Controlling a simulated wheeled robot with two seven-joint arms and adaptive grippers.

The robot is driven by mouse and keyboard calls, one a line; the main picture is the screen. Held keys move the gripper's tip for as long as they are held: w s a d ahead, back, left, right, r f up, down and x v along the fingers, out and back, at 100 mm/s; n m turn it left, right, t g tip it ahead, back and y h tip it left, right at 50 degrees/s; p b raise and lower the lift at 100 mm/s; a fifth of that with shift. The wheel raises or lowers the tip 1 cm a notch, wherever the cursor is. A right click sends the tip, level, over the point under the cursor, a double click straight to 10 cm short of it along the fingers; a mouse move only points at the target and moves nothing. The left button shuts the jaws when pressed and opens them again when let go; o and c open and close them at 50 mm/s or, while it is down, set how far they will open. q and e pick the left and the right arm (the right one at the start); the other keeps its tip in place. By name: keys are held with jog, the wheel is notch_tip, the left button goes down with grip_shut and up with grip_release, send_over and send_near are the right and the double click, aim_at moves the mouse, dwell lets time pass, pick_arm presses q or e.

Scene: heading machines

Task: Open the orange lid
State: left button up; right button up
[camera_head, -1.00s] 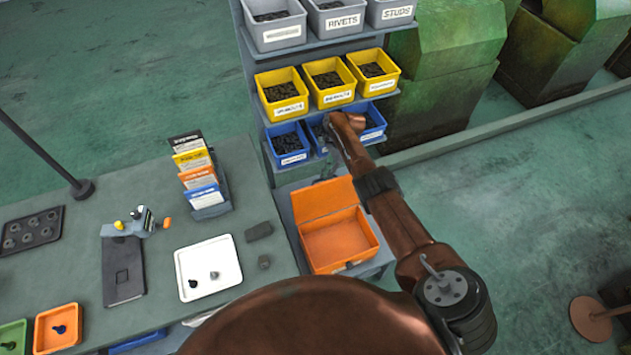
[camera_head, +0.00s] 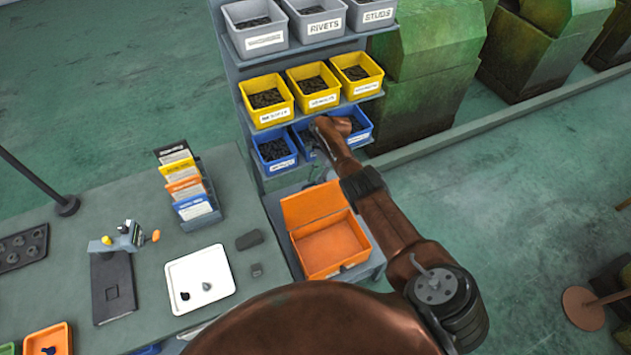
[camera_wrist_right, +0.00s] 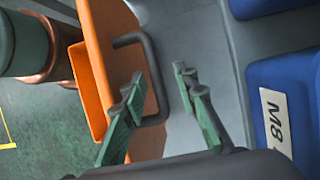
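The orange lid (camera_head: 312,203) stands raised at the back edge of the open orange box (camera_head: 332,247), whose inside looks empty. In the right wrist view the lid (camera_wrist_right: 100,50) shows edge-on, with a dark grey U-shaped handle (camera_wrist_right: 150,72) on its face. My right gripper (camera_wrist_right: 160,98) is open, one green finger on each side of the handle's outer bar; I cannot tell whether they touch it. In the head view my right gripper is mostly hidden behind the lid, below my brown wrist. My left gripper is not in view.
Behind the box, a rack holds blue bins (camera_head: 275,150), yellow bins (camera_head: 313,88) and grey bins (camera_head: 317,20); my right wrist is close to the blue ones. The workbench on the left carries a white tray (camera_head: 228,284), a card holder (camera_head: 203,212) and a dark block (camera_head: 249,239).

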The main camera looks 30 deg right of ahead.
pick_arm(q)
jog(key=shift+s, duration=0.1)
pick_arm(e)
jog(key=v, duration=1.2)
